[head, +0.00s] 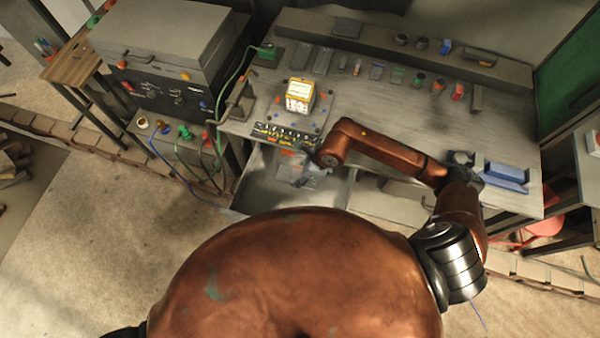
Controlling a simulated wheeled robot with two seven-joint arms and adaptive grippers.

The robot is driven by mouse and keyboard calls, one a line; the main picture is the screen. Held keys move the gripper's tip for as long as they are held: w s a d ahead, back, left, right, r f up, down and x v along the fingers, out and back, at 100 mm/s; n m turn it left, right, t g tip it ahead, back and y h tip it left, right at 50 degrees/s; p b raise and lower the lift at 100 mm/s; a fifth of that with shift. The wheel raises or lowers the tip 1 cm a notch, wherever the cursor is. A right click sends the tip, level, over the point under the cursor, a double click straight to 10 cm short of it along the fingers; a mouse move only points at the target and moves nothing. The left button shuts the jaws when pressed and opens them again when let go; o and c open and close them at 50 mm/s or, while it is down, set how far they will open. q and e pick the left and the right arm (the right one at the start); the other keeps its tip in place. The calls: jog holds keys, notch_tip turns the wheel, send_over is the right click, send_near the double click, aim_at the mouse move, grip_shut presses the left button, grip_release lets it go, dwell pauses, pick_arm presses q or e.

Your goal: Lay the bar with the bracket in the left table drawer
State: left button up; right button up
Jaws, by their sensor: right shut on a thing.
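The left table drawer (257,190) is pulled open below the front edge of the workbench (400,135). My right arm reaches in from the right over the bench front, and my right gripper (306,174) points down over the open drawer. It is shut on a small grey piece (318,182), which looks like the bar with the bracket. The piece is partly hidden by the gripper, and I cannot tell whether it touches the drawer floor. My left gripper is not in view.
A yellow-and-white box (299,95) stands on the bench behind the drawer. A dark strip with coloured marks (285,134) lies at the bench edge. Blue blocks (502,174) sit at the right. A grey equipment case (165,50) stands at the left. The bench middle is clear.

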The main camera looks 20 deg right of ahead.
jog(key=shift+f+b, duration=2.3)
jog(key=shift+f, duration=1.2)
jog(key=o, duration=1.6)
jog(key=shift+o, duration=0.2)
jog(key=shift+f, duration=0.1)
jog(key=v, duration=1.1)
jog(key=shift+s+d, duration=0.1)
jog(key=shift+d, duration=0.05)
jog(key=shift+s+r, duration=0.1)
jog(key=shift+r, duration=0.4)
jog(key=shift+d, duration=0.15)
